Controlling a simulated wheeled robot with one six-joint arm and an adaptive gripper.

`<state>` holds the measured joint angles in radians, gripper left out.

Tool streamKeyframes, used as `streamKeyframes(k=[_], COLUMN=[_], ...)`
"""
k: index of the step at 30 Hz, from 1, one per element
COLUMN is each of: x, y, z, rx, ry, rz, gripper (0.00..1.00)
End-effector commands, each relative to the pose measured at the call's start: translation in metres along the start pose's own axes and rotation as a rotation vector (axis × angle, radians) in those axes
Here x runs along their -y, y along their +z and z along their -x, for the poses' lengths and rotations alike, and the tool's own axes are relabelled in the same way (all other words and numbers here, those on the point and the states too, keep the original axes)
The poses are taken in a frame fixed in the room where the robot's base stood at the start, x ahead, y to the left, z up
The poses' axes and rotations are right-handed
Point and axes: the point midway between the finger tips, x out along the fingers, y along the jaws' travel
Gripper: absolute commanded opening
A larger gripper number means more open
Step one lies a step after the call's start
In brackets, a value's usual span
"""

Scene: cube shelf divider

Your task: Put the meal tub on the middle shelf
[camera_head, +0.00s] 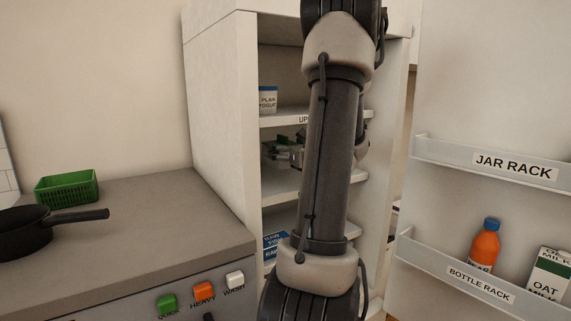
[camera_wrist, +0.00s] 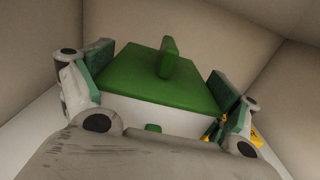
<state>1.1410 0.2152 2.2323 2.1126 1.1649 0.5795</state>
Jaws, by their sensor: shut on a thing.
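The meal tub (camera_wrist: 160,85) is white with a green lid and an upright green tab, seen close up in the wrist view. My gripper (camera_wrist: 163,88) is shut on it, one green-padded finger at each side. In the head view my gripper (camera_head: 287,152) is inside the open white cabinet, between the upper shelf (camera_head: 285,119) and the middle shelf (camera_head: 283,186). My arm hides much of the cabinet and most of the tub there. I cannot tell whether the tub touches the shelf.
A plain yogurt tub (camera_head: 268,99) stands on the upper shelf. A blue-labelled container (camera_head: 275,245) sits lower down. The open door with its jar rack (camera_head: 485,163) and bottle rack (camera_head: 440,270) is at right. A counter (camera_head: 150,215) with pan (camera_head: 25,232) and green basket (camera_head: 67,187) is at left.

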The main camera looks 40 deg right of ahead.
Motion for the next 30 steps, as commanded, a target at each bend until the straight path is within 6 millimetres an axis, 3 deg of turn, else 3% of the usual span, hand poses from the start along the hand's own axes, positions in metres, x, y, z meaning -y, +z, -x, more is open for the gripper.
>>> streamKeyframes(k=[5, 13, 26, 27, 30], x=[0.0, 0.0, 0.0, 0.0, 0.0], y=[-0.012, -0.047, -0.054, -0.053, -0.053], z=[0.0, -0.002, -0.004, -0.004, -0.004], rx=[0.001, 0.001, 0.002, 0.001, 0.001], ry=[0.0, 0.0, 0.0, 0.0, 0.0], rz=[-0.001, -0.002, 0.0, 0.0, 0.0], gripper=[0.51, 0.51, 0.51, 0.96, 1.0])
